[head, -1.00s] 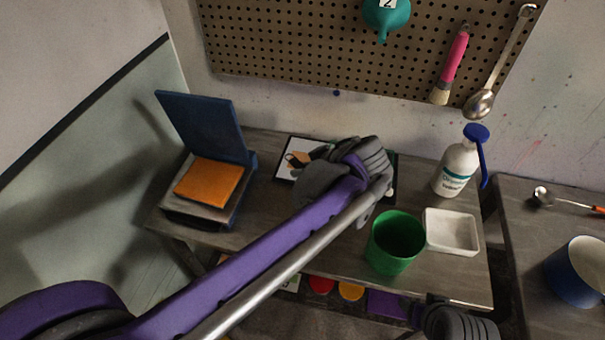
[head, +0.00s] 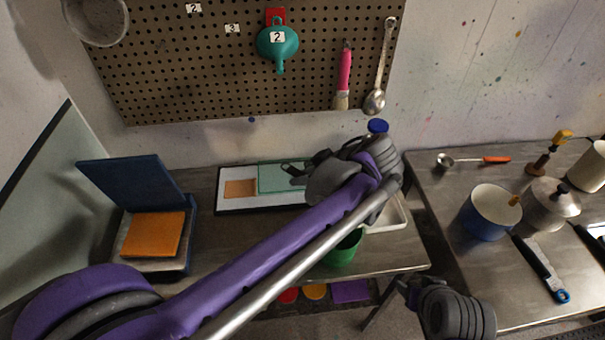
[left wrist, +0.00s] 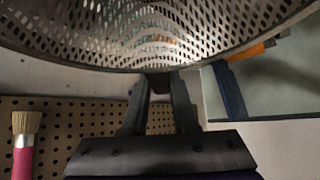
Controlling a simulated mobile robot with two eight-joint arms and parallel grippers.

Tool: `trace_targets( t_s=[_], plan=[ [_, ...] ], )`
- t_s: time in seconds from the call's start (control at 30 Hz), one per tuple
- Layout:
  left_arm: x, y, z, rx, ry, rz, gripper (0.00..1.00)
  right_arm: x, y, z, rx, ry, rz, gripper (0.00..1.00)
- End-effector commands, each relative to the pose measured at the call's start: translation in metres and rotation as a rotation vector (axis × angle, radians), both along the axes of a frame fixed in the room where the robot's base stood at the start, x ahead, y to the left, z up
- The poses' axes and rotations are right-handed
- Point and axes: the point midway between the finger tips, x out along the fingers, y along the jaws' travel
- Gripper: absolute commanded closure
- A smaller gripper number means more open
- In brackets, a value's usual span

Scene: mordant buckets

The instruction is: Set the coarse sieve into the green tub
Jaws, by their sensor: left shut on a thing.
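The coarse sieve (left wrist: 160,40), a perforated metal bowl with large holes, fills the top of the left wrist view. My left gripper (left wrist: 160,88) is shut on it at its edge. In the head view my left gripper (head: 300,170) shows above the worktable, and I cannot make out the held sieve there. The green tub (head: 345,250) stands on the table below my left arm, which hides much of it. A dark part of my right arm shows at the lower right, but its fingers cannot be made out clearly.
A blue-lidded press (head: 135,190) with an orange sheet (head: 152,235) stands at left. A white dish (head: 398,215) is beside the tub. A grey strainer (head: 97,20) is at the pegboard's upper left. A right-hand table holds a blue pot (head: 485,222).

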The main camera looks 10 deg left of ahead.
Motion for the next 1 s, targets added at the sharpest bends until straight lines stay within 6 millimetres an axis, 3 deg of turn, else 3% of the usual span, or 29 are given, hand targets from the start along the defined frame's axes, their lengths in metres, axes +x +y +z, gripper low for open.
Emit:
trace_targets(
  t_s=[0.7,1.0],
  plan=[
    [0.000,0.000,-0.072,0.000,0.001,0.001,1.00,-0.026,0.000,-0.054,0.000,0.050,0.000,0.38],
    [0.000,0.000,-0.082,0.000,0.000,0.000,1.00,-0.028,0.000,-0.060,0.000,0.054,0.000,0.38]
  ],
)
